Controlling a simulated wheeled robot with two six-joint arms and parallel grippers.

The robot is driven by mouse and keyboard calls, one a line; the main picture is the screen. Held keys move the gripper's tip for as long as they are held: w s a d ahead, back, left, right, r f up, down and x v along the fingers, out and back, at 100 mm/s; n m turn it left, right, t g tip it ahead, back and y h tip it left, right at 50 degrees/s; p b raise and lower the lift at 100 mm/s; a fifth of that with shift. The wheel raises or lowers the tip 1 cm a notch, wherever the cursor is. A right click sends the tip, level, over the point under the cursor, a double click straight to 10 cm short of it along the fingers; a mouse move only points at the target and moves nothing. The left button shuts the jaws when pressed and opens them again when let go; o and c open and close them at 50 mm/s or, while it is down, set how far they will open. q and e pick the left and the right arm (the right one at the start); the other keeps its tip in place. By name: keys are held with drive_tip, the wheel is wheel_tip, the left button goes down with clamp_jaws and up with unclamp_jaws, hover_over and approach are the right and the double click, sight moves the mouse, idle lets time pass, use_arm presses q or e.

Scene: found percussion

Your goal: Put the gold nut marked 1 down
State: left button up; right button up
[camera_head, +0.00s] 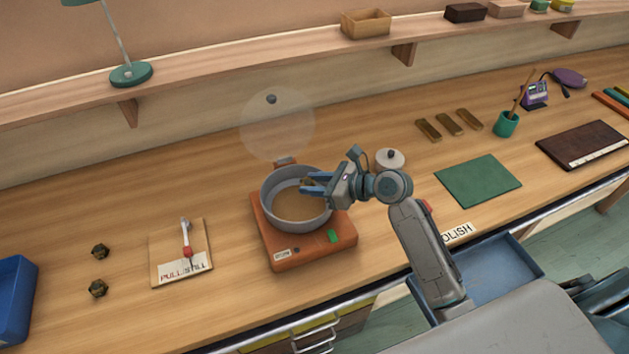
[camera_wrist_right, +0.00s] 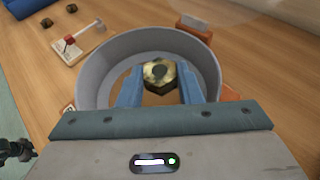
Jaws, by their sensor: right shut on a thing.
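My right gripper (camera_head: 318,184) reaches in from the right over the grey pot (camera_head: 283,222). In the right wrist view, its two blue fingers (camera_wrist_right: 160,88) are shut on the sides of a gold hexagonal nut (camera_wrist_right: 159,73). The nut has a dark round top; I cannot read a mark on it. The nut is within the outline of the pot (camera_wrist_right: 97,78); I cannot tell whether it touches the pot's floor. The pot sits on an orange burner base (camera_head: 320,251). Two dark gold nuts (camera_head: 99,251) (camera_head: 97,288) stand on the bench at the left.
A lever board (camera_head: 165,250) stands left of the burner, and a blue bin (camera_head: 17,300) at the far left. A see-through round lid (camera_head: 277,125) is behind the pot. A white lidded jar (camera_head: 390,159) and a green mat (camera_head: 478,181) are at the right. An open drawer (camera_head: 500,275) juts out in front.

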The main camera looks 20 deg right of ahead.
drive_tip(key=shift+f, duration=0.35)
drive_tip(key=o, duration=1)
drive_tip(key=shift+o, duration=0.2)
drive_tip(key=shift+r+b, duration=0.35)
drive_tip(key=shift+r, duration=0.25)
drive_tip(key=b+v, duration=0.2)
drive_tip(key=v, duration=1)
drive_tip(key=shift+s, duration=0.1)
